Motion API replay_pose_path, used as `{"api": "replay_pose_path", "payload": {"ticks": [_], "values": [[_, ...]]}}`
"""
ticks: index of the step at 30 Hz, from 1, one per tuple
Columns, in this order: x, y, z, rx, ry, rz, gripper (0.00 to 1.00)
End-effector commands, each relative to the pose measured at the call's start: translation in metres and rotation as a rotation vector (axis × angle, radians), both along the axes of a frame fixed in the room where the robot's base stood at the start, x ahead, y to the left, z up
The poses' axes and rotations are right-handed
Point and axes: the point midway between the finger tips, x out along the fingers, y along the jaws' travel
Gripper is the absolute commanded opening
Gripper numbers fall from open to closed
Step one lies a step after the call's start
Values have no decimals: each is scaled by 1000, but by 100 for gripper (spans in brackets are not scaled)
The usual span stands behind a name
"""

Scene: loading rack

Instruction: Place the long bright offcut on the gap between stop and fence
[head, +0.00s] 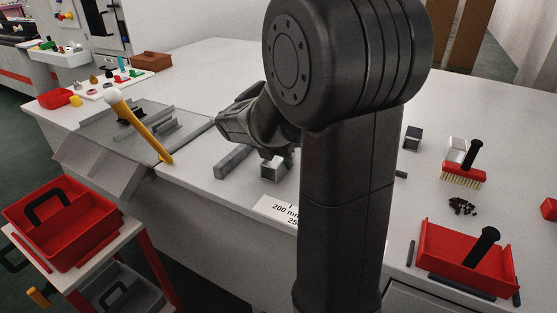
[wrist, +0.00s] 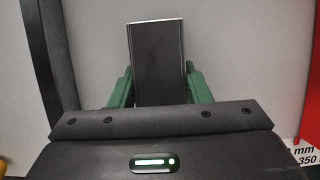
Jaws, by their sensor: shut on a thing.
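In the wrist view, the green fingers of my gripper (wrist: 160,88) are shut on a rectangular metal piece (wrist: 157,62), with a dark grey face and bright side edges. In the head view, my gripper (head: 285,155) is mostly hidden behind my arm, low over the white table. A grey plate (head: 97,128) with raised bars (head: 163,136) is farther left; which are stop and fence is unclear.
A yellow-handled mallet (head: 145,128) lies across the plate. A printed size label (head: 277,209) is near the front edge. A brush (head: 463,175), dark chips (head: 462,206) and a red dustpan (head: 466,258) are at right. A red tote (head: 62,225) stands at lower left.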

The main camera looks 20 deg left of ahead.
Motion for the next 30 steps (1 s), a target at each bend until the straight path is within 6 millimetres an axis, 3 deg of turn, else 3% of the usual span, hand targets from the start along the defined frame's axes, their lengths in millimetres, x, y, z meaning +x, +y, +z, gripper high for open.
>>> {"api": "replay_pose_path", "payload": {"ticks": [8,9,12,23,30], "values": [[0,0,-2,1,-1,0,18],[0,0,-2,1,-1,0,47],[0,0,-1,1,-1,-1,65],[-1,0,5,2,-1,0,65],[-16,3,45,7,-5,2,65]]}}
